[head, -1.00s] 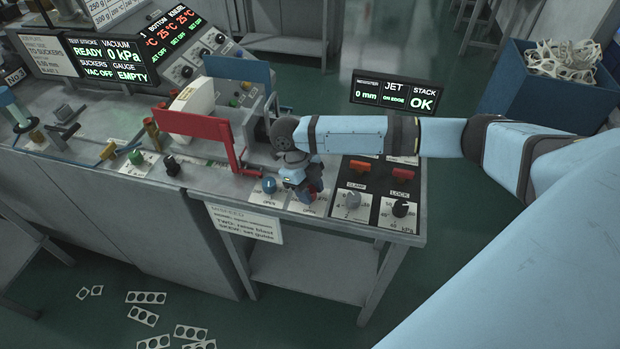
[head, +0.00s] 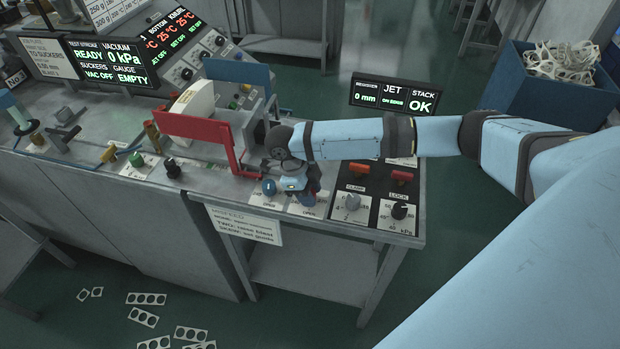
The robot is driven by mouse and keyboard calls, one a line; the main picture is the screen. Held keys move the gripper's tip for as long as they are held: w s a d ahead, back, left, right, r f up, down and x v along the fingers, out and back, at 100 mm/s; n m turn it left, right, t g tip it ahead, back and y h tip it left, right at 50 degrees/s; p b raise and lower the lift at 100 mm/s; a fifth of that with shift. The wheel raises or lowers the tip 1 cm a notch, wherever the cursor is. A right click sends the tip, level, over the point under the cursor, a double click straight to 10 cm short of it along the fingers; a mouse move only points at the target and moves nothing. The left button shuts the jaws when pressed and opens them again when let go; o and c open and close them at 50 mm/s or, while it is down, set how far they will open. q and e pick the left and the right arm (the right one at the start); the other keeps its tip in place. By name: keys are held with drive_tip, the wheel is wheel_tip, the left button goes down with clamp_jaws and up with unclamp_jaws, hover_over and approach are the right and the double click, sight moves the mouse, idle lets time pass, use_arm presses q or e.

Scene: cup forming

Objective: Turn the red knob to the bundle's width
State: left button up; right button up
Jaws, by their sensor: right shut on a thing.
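My right gripper (head: 308,193) points down at the front right of the bench, shut on the red knob (head: 316,187). Only a little of the knob's red shows beside the fingers; its pointer and most of its scale plate, marked OPEN, are hidden. A display (head: 393,97) behind my arm reads 0 mm, JET ON EDGE and STACK OK. The bundle cannot be made out for sure. My left gripper is not in view.
A blue knob (head: 268,187) sits just left of my gripper. A red upright plate (head: 195,128) stands behind it.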

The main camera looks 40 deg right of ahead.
drive_tip(key=o, duration=0.9)
drive_tip(key=b+v, duration=0.2)
drive_tip(key=v, duration=1.2)
drive_tip(key=shift+f, duration=0.1)
